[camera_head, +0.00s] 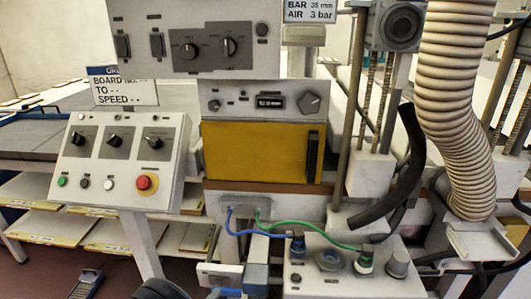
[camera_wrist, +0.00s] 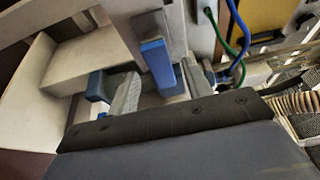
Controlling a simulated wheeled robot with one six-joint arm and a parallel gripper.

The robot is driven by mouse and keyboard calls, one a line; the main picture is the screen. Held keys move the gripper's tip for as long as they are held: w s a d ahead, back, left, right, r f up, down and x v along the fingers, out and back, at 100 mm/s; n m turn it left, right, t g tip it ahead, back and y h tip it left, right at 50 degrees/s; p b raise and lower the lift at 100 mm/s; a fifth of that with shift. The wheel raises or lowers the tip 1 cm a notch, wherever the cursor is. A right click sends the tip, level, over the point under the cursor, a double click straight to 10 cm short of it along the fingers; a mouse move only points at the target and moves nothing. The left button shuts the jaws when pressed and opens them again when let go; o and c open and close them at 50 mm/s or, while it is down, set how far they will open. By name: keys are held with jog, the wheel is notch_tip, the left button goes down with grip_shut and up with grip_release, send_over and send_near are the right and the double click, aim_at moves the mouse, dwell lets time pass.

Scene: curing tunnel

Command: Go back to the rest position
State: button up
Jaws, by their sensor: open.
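My gripper (camera_wrist: 160,88) shows in the wrist view, with a grey finger on each side and a gap between them. It is open. A blue upright bar (camera_wrist: 158,62) on a pale housing stands in line with the gap; whether a finger touches it, I cannot tell. In the head view I cannot clearly make out the gripper. A small white box (camera_head: 218,272) with blue under it sits low in the middle there.
A control panel (camera_head: 122,155) with knobs and a red button stands left. A yellow door (camera_head: 258,152) is in the middle. Green and blue cables (camera_head: 320,238) run to a connector box (camera_head: 340,272). A ribbed hose (camera_head: 455,110) hangs right. Boards lie on shelves (camera_head: 110,235) at left.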

aim_at(223, 294)
jog(key=v, duration=0.6)
jog(key=x, duration=1)
jog(key=shift+w+d, duration=0.2)
jog(key=shift+d, duration=0.05)
jog(key=shift+a+f+m, duration=0.1)
jog(key=shift+f+m, duration=0.05)
jog(key=shift+m, duration=0.35)
jog(key=shift+f+m+g+y+b, duration=0.2)
jog(key=shift+m+g+y+b, duration=0.45)
jog(key=shift+m, duration=0.55)
